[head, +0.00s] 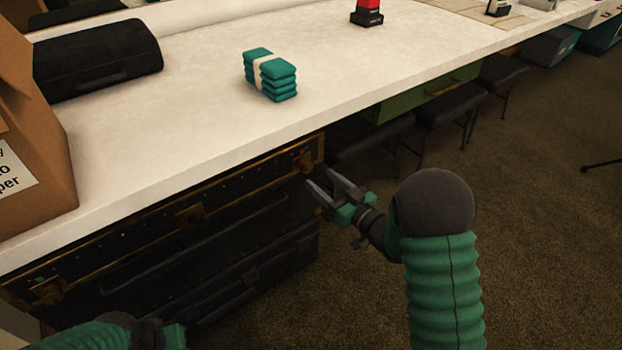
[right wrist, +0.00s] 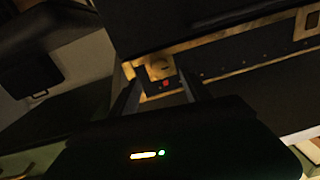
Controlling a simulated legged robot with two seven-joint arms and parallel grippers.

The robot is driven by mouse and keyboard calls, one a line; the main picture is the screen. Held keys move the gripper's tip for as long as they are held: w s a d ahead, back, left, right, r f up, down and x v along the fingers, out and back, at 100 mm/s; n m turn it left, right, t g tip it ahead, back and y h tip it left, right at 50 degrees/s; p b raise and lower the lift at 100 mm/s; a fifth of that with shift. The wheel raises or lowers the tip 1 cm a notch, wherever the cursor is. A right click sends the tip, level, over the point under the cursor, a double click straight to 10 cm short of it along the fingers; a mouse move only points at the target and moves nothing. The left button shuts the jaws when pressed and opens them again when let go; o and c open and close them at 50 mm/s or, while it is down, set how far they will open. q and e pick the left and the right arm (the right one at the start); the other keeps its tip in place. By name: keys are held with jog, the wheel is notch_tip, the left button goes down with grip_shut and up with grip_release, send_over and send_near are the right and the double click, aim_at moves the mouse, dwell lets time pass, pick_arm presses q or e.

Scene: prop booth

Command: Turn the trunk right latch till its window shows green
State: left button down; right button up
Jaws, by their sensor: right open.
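The black trunk (head: 240,195) with brass trim is under the white counter. Its right latch (head: 304,160) is at the upper right corner of the front. In the right wrist view the latch (right wrist: 159,68) is a brass piece with a small red window (right wrist: 166,83). My right gripper (head: 322,180) is open and empty, just right of and below the latch in the head view. In the right wrist view its two fingers stand either side of the latch; contact cannot be told. My left gripper (head: 173,336) is partly in view at the bottom edge, its fingertips hidden.
A left latch (head: 46,291) on the trunk shows green. The counter (head: 210,130) overhangs the trunk and bears a teal bundle (head: 270,75), a black case (head: 95,60) and a cardboard box (head: 30,150). Dark stools (head: 450,108) stand right; carpet there is open.

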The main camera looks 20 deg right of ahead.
aim_at(309, 169)
jog(key=b+x, duration=0.1)
jog(key=x, duration=0.4)
jog(key=shift+f+b, duration=0.15)
jog(key=shift+b, duration=0.2)
jog(key=shift+w+a, duration=0.15)
jog(key=shift+w, duration=0.2)
pick_arm(q)
jog(key=x, duration=0.2)
jog(key=shift+s+f, duration=0.2)
jog(key=shift+f, duration=0.15)
pick_arm(e)
grip_shut()
